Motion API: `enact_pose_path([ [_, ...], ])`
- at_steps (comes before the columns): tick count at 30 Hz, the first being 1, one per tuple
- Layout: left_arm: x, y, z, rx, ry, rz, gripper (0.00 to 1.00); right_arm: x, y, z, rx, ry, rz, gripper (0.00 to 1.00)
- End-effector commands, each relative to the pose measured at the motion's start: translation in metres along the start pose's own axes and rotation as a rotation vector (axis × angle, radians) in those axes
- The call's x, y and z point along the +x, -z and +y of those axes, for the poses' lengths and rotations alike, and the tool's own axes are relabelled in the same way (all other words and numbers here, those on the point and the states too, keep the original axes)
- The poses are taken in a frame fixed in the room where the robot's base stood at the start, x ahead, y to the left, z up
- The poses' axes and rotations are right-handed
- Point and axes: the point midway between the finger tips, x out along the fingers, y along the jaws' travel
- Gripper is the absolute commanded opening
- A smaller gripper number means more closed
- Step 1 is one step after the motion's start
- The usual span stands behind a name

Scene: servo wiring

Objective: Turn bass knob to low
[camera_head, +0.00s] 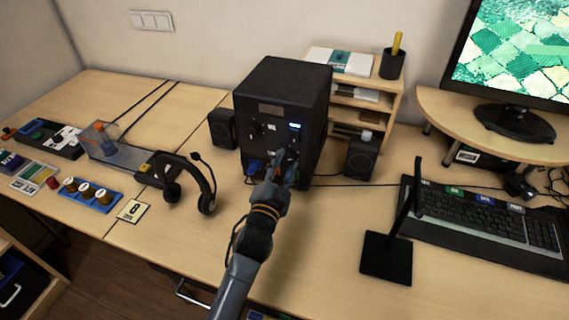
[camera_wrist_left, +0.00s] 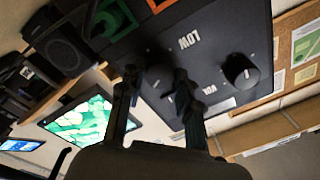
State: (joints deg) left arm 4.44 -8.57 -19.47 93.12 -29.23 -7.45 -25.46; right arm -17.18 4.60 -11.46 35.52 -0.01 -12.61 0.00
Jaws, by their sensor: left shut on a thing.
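The black speaker box (camera_head: 281,82) stands on the desk, its panel towards me. My left gripper (camera_head: 286,160) reaches its lower panel, hiding the part it touches. In the left wrist view the panel (camera_wrist_left: 225,25) looks tilted and upside down, with a "LOW" label (camera_wrist_left: 189,43). A dark round knob (camera_wrist_left: 157,78), likely the bass knob, sits between the fingers of the left gripper (camera_wrist_left: 155,76), which is shut on it. Its pointer cannot be made out. A second knob (camera_wrist_left: 241,72) beside the "VOL" label stands free of the fingers. My right gripper is in neither view.
Small speakers stand left (camera_head: 222,128) and right (camera_head: 361,158) of the box. A blue plug (camera_head: 253,168) is at its lower left. The desk front is clear around my arm.

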Motion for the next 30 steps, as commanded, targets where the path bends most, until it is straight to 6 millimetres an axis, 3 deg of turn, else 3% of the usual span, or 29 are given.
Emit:
enact_pose_path([
  [13,-0.001,-0.001,0.002,-0.011,-0.003,-0.004,0.02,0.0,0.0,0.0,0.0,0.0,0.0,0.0],
  [14,-0.001,-0.001,0.002,-0.011,-0.003,-0.004,0.35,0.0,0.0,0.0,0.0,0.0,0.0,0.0],
  [17,0.0,-0.001,0.002,-0.011,-0.002,-0.003,0.56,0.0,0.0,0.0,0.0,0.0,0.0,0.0],
  [26,-0.001,0.0,0.001,-0.01,-0.001,-0.002,0.56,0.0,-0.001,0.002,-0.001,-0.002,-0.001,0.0],
  [30,-0.011,-0.001,0.001,-0.01,-0.002,-0.003,0.56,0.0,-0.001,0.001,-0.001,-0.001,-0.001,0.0],
])
